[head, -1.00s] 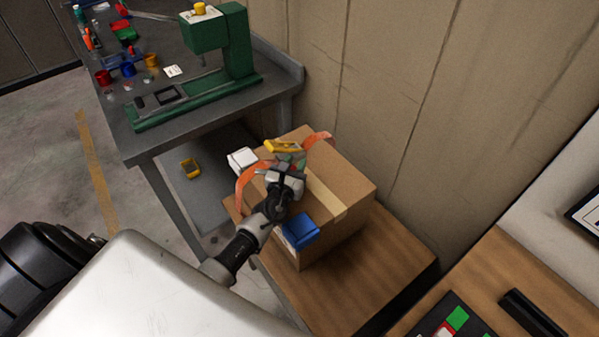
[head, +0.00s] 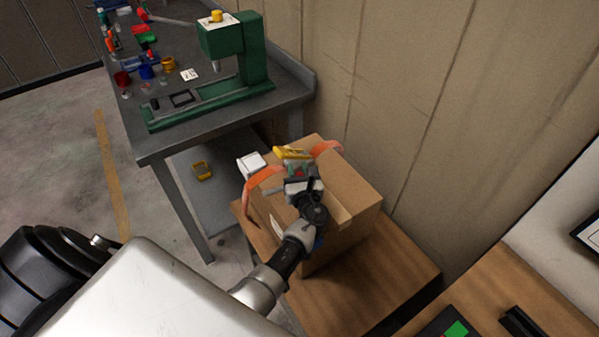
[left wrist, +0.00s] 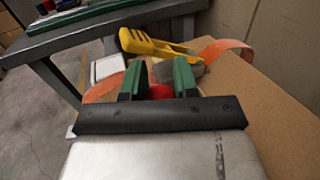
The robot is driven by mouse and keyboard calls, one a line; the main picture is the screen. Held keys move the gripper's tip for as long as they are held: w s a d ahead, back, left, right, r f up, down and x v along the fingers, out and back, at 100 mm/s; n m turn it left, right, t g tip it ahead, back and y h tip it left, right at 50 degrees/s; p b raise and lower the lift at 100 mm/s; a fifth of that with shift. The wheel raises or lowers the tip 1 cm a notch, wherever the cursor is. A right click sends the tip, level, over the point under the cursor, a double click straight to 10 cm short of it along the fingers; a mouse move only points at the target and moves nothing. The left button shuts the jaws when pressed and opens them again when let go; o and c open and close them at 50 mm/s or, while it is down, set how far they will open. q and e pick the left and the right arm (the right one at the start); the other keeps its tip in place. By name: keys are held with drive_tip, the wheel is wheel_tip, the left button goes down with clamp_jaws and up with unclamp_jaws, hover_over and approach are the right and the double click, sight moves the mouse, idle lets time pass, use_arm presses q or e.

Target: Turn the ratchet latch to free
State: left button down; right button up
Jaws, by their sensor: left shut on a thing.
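The ratchet sits on an orange strap (head: 264,190) over the cardboard box (head: 362,190). Its slotted yellow handle (head: 292,153) also shows in the left wrist view (left wrist: 152,45), beyond my fingers. My left gripper (head: 299,173) reaches over the box top to the ratchet. In the left wrist view its green fingers (left wrist: 158,82) are shut on a small red piece (left wrist: 160,91), seemingly the ratchet latch. The fingers hide most of it, so I cannot tell how far it is turned. My right gripper is out of view.
The box stands on a wooden surface (head: 385,270) close to the wall. A white block (head: 251,165) is at the box's far left edge. A grey workbench (head: 175,145) with a green press (head: 240,60) stands behind.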

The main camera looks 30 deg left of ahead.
use_arm(q)
drive_tip(key=shift+s+a+n+g+y+b, duration=0.15)
drive_tip(key=shift+n+g+y+b, duration=0.5)
drive_tip(key=shift+n+g+y, duration=0.55)
drive_tip(key=c, duration=0.9)
unclamp_jaws()
drive_tip(key=shift+o, duration=0.2)
